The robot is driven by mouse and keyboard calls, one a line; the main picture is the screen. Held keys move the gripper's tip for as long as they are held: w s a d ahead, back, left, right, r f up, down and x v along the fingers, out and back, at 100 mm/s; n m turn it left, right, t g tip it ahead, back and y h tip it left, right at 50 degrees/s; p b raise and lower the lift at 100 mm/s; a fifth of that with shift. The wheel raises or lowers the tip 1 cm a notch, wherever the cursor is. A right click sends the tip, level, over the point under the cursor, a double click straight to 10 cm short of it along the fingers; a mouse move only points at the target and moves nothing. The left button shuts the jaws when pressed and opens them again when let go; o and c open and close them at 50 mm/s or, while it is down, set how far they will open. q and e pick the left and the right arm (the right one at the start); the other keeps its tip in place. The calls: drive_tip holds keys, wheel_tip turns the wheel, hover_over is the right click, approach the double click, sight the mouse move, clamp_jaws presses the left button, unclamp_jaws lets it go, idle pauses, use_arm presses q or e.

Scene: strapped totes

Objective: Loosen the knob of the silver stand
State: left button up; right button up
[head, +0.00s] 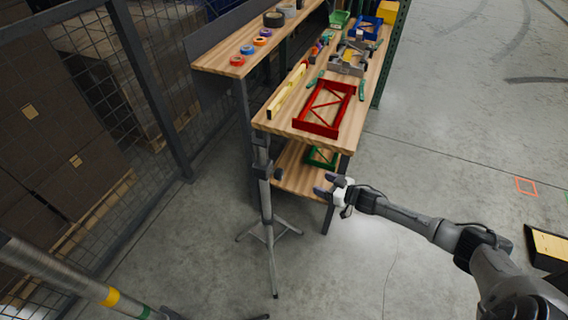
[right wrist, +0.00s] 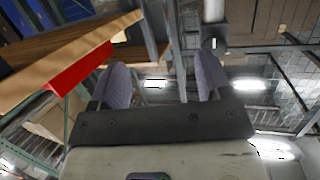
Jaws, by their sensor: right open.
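The silver stand (head: 265,205) is upright on the floor in front of the workbench in the head view, on spread tripod legs. Its dark collar and knob (head: 277,173) sit partway up the pole, on the side facing my right gripper. My right gripper (head: 325,184) is open and empty, to the right of the knob and apart from it. In the right wrist view the two fingers (right wrist: 162,78) are spread with nothing between them. A grey pole with a dark fitting (right wrist: 214,38), seemingly the stand, shows beyond the right finger. My left gripper is not in view.
The wooden workbench (head: 345,135) stands close behind, with a red frame (head: 323,108) at its near end. A mesh fence (head: 150,110) runs on the left. A silver tube with coloured bands (head: 60,270) crosses the lower left.

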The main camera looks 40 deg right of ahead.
sight(283, 175)
drive_tip(key=s+a+r+m+t+y, duration=0.1)
drive_tip(key=a+r+y, duration=0.2)
drive_tip(key=a+y, duration=0.15)
drive_tip(key=shift+m, duration=0.5)
drive_tip(key=b+x, duration=0.1)
drive_tip(key=x, duration=0.7)
drive_tip(key=r+b+x, duration=0.1)
drive_tip(key=x, duration=0.3)
drive_tip(key=shift+w+a+b, duration=0.15)
drive_tip(key=shift+a+b, duration=0.1)
drive_tip(key=shift+b, duration=0.1)
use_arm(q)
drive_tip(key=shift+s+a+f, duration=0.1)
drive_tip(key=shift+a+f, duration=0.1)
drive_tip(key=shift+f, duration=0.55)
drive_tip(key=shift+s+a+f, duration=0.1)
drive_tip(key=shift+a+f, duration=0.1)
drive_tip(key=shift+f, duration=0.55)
use_arm(e)
drive_tip(key=shift+w+a, duration=0.25)
drive_tip(key=shift+w, duration=0.3)
drive_tip(key=shift+c, duration=0.4)
drive_tip(key=c, duration=0.8)
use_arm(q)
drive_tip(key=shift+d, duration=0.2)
use_arm(e)
drive_tip(key=shift+c, duration=0.2)
